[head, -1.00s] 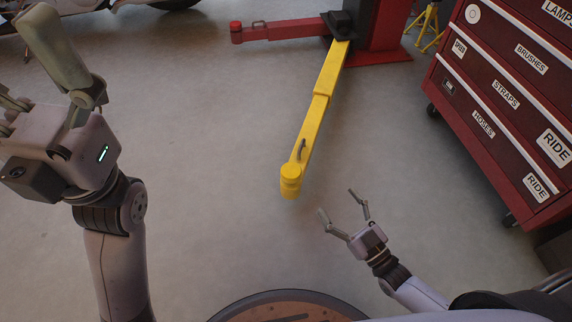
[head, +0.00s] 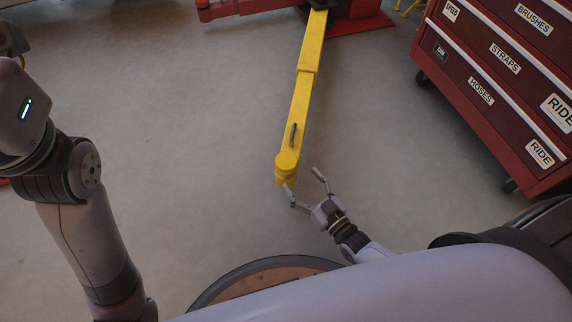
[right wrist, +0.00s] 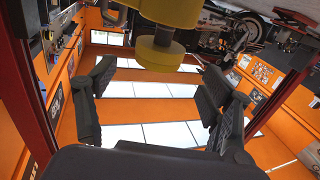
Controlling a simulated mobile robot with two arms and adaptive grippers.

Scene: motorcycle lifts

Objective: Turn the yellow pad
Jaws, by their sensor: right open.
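The yellow pad (head: 287,163) is the round end of the long yellow lift arm (head: 303,95), in the middle of the head view. My right gripper (head: 303,179) is open and empty, just below and right of the pad. Its left fingertip overlaps the pad's lower edge; I cannot tell if they touch. In the right wrist view the pad's underside (right wrist: 160,53) shows at top centre, beyond and between the spread fingers (right wrist: 155,105). The body of my left gripper (head: 22,112) shows at the left edge of the head view; its fingertips are cut off.
A red tool cabinet (head: 490,80) with labelled drawers stands on the right. A red lift arm (head: 245,7) and base plate (head: 360,24) are at the top. The grey floor around the yellow arm is clear.

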